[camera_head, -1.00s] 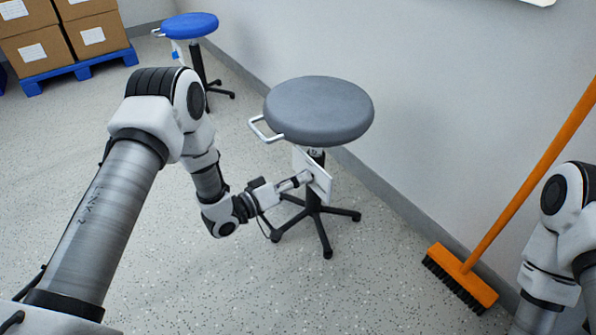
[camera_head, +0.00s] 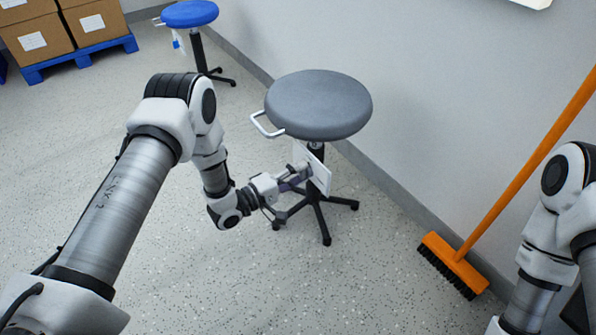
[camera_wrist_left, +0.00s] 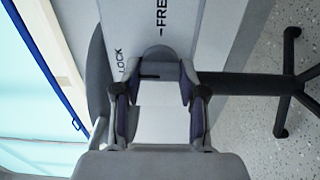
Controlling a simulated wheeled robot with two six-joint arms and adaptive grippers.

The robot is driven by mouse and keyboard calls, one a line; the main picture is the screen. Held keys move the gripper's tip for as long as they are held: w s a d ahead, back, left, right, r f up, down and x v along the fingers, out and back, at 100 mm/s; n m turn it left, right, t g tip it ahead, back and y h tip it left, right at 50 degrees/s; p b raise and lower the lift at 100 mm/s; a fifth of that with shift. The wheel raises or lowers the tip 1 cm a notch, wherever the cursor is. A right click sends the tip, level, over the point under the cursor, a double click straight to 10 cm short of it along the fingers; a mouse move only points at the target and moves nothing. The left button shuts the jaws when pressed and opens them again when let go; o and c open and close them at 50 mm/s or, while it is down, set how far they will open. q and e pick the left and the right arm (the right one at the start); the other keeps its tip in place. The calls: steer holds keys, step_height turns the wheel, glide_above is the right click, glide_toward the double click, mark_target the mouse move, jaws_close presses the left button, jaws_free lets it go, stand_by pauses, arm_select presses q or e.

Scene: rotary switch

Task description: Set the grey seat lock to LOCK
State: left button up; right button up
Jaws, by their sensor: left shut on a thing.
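The grey stool (camera_head: 318,103) stands on a black star base beside the wall. A white plate (camera_head: 319,174) hangs under its seat. In the left wrist view the plate (camera_wrist_left: 215,35) reads FREE, beside the knob in the upper middle, and LOCK to the knob's left. The grey seat lock knob (camera_wrist_left: 163,55) has a dark mark on its face; which label it points at is hard to tell. My left gripper (camera_head: 303,173) is at the plate, its fingers (camera_wrist_left: 158,88) shut on the knob from both sides. The knob is hidden in the head view.
A blue stool (camera_head: 189,14) stands behind on the left, with boxes on a blue pallet (camera_head: 80,60). An orange broom (camera_head: 455,262) leans on the wall at the right. My right arm is at the right edge. Open floor lies in front.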

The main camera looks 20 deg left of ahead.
stand_by(0.3)
arm_select(q)
steer(key=o, duration=1.2)
steer(key=shift+c, duration=0.2)
steer(key=v, duration=1.2)
